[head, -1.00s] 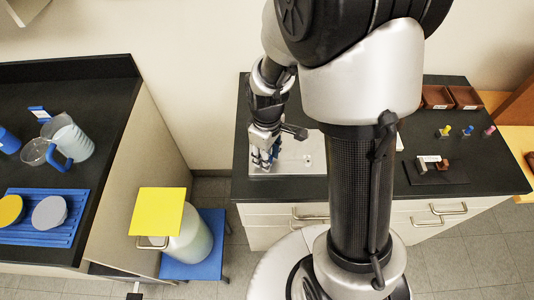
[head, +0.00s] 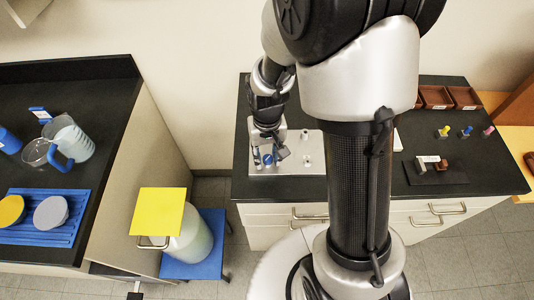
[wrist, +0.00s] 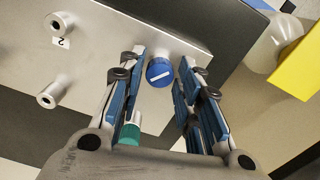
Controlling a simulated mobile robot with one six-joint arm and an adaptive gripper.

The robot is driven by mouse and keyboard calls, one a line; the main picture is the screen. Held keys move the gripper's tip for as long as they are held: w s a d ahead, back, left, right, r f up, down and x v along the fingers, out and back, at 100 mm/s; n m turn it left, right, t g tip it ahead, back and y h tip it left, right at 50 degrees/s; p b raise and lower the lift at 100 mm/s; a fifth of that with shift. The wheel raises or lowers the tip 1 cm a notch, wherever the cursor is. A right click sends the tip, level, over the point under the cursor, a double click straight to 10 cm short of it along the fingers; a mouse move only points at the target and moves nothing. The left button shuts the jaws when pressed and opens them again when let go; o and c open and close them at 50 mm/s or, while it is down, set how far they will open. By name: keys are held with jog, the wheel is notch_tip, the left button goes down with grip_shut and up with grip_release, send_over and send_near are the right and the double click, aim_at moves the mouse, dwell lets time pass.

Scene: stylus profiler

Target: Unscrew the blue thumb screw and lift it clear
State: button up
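The blue thumb screw (wrist: 160,72) has a round head with a white line across it. It stands on the pale metal plate (wrist: 130,30), and it also shows in the head view (head: 268,159). My gripper (wrist: 163,66) is open, with one blue-padded finger on each side of the screw head. A gap shows between the head and each finger. In the head view my gripper (head: 270,150) hangs over the left part of the plate. The screw's shank is hidden.
A green-topped post (wrist: 130,133) stands close to the left finger. Bare posts (wrist: 60,22) rise from the plate, one beside a label "2". Yellow, blue and pink pegs (head: 467,131) and brown trays (head: 451,97) lie right. The yellow square (head: 162,214) is left, below.

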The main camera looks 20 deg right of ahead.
jog(key=m, duration=0.9)
jog(key=shift+s, duration=0.2)
dwell(0.4)
jog(key=shift+c, duration=0.2)
grip_shut()
dwell(0.6)
